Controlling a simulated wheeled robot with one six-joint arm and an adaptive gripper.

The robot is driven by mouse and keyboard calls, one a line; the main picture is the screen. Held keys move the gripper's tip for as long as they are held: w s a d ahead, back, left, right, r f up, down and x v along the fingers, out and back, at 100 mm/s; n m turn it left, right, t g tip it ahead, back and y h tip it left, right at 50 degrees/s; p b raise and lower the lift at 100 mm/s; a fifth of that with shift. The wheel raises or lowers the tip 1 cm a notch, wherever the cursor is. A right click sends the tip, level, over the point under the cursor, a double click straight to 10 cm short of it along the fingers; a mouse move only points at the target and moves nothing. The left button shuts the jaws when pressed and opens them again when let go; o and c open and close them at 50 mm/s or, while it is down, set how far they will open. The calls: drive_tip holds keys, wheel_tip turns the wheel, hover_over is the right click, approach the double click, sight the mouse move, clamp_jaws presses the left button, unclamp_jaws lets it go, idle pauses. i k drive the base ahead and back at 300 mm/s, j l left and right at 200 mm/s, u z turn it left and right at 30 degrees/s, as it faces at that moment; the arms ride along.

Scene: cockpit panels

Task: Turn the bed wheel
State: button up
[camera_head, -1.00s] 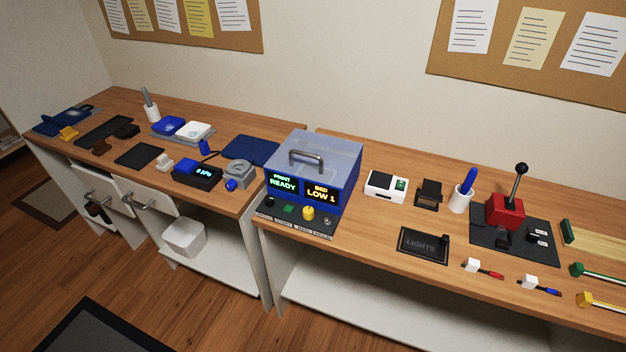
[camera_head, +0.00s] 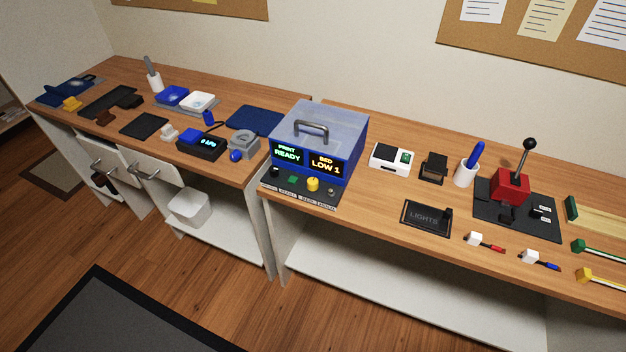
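The blue printer box (camera_head: 318,142) stands on the bench near its left end, with a clear lid and a grey handle. Its left screen (camera_head: 287,152) reads PRINT READY and its right screen (camera_head: 325,163) reads BED LOW 1. On the dark control strip (camera_head: 298,192) in front sit a black knob, a green button (camera_head: 293,180), a yellow knob (camera_head: 313,184) and a small grey knob. The yellow knob is above the label that seems to read BED, so it appears to be the bed wheel. My gripper is not in view.
A black LIGHTS panel (camera_head: 427,217), a white device (camera_head: 391,158) and a red lever box (camera_head: 509,187) stand to the right. A second bench at left holds trays and a blue-black meter (camera_head: 202,145). The floor in front is clear, with a grey mat (camera_head: 130,318).

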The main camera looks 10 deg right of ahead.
sight(312, 183)
drive_tip(key=i+j+z, duration=0.2)
drive_tip(key=j, duration=0.35)
drive_tip(key=i+j+z, duration=0.2)
drive_tip(key=j, duration=0.35)
drive_tip(key=j+z, duration=0.2)
drive_tip(key=j, duration=0.4)
